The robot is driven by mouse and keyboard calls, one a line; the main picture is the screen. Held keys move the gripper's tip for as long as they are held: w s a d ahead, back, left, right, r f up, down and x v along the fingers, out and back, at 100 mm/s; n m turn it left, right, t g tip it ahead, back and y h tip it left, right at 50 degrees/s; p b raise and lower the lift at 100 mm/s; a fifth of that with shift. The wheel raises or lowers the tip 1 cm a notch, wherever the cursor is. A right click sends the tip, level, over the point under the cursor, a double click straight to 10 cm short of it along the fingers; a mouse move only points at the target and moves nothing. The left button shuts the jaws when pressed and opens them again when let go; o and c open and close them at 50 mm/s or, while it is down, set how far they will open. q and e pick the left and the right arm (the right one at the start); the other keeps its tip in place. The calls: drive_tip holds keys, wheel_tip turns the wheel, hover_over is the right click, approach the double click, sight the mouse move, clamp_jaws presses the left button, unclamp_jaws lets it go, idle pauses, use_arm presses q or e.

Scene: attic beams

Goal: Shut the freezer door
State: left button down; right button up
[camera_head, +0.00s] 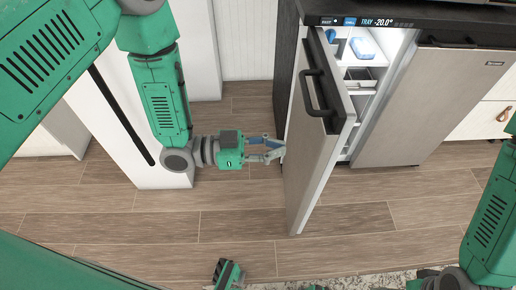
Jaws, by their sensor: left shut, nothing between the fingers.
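The freezer door (318,135) on the left of the fridge-freezer stands swung out toward me, well open. My left gripper (278,150) is shut and empty, at the outer left face of the door. Its fingertips reach the edge of that face; I cannot tell if they touch. My right arm (490,225) comes in at the lower right. Its gripper is at the bottom edge, mostly cut off, so its fingers do not show clearly.
The lit freezer compartment (362,75) holds shelves, a blue-lidded box (362,48) and a drawer. The other door (428,100) is closed. A white panel (150,130) stands left of my left arm. The wood floor (230,215) in front is clear.

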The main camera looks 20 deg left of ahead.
sight(320, 148)
use_arm(q)
drive_tip(key=b+x, duration=0.1)
drive_tip(key=x, duration=0.5)
drive_tip(key=shift+d+f, duration=0.1)
drive_tip(key=shift+d, duration=0.25)
drive_tip(key=shift+w+d, duration=0.15)
drive_tip(key=shift+d, duration=0.1)
